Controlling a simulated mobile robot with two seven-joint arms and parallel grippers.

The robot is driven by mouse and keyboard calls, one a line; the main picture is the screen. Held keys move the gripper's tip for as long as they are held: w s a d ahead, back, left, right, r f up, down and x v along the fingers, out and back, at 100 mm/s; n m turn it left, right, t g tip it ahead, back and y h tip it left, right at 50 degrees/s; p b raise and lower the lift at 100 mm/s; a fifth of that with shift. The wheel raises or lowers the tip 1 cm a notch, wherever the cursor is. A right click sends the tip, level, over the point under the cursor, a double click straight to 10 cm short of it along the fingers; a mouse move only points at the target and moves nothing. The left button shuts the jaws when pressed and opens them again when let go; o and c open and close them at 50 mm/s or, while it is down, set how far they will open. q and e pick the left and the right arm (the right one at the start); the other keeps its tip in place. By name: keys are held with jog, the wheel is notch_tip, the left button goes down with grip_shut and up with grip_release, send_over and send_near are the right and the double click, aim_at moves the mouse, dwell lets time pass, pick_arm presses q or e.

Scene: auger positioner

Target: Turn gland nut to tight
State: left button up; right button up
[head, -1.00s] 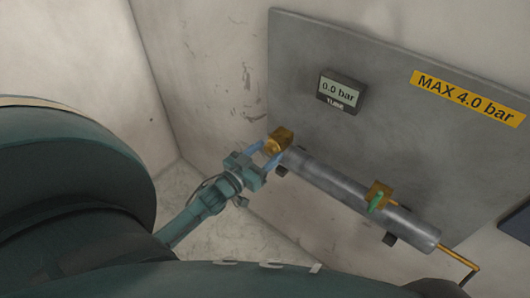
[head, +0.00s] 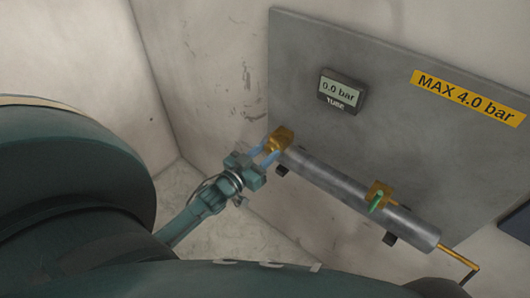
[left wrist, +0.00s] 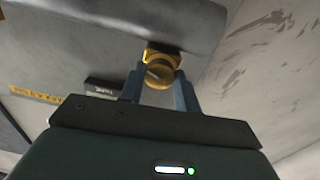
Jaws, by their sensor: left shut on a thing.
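The brass gland nut (head: 281,138) sits at the left end of the grey tube (head: 340,190). It also shows in the left wrist view (left wrist: 158,75) as a round brass piece below a squarer brass part. My left gripper (head: 270,152) reaches it from the lower left, and it is shut on the nut. In the left wrist view the two blue fingers of my left gripper (left wrist: 160,80) lie on either side of the nut. The gauge (head: 341,91) reads 0.0 bar. My right gripper is not in view.
The tube is mounted on a grey panel (head: 330,50) with a yellow MAX 4.0 bar label (head: 468,97). A brass valve with a green handle (head: 376,202) stands on the tube. A brass rod (head: 458,255) leaves its right end. Walls are close at left.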

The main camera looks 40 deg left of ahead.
pick_arm(q)
jog(key=m, duration=0.3)
jog(key=shift+r+m+p, duration=0.1)
jog(key=shift+m+p, duration=0.25)
jog(key=shift+m, duration=0.05)
jog(key=m, duration=0.3)
jog(key=shift+m, duration=0.3)
jog(key=m, duration=0.3)
jog(key=shift+m, duration=1.7)
jog(key=shift+r, duration=0.1)
jog(key=o, duration=0.9)
jog(key=shift+w, duration=0.1)
jog(key=shift+o, duration=0.3)
